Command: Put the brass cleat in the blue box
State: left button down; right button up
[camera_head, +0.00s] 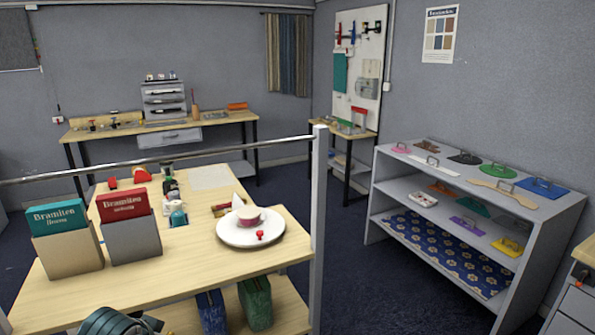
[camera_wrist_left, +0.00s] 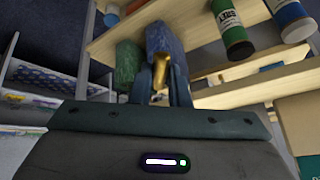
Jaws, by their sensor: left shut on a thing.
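In the left wrist view my left gripper (camera_wrist_left: 168,70) is shut on a small golden piece, the brass cleat (camera_wrist_left: 160,76). Part of the cleat is hidden by the fingers. Behind the fingertips is a blue box-like thing (camera_wrist_left: 163,38); I cannot tell whether they touch. In the head view a blue upright box-like thing (camera_head: 212,313) stands on the lower shelf of the near table, partly hidden by the tabletop. A green one (camera_head: 256,303) stands to its right. My left gripper is not clear in the head view, and my right gripper is in neither view.
A grey shelf unit (camera_head: 376,190) is at right; the floor between is open.

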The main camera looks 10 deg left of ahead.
pick_arm(q)
jog(key=w+d+f+m+h+b, duration=0.2)
jog(key=d+m, duration=0.1)
jog(key=d, duration=0.8)
jog(key=shift+w+m+b, duration=0.2)
jog(key=shift+m+b, duration=0.1)
jog(key=shift+b, duration=0.05)
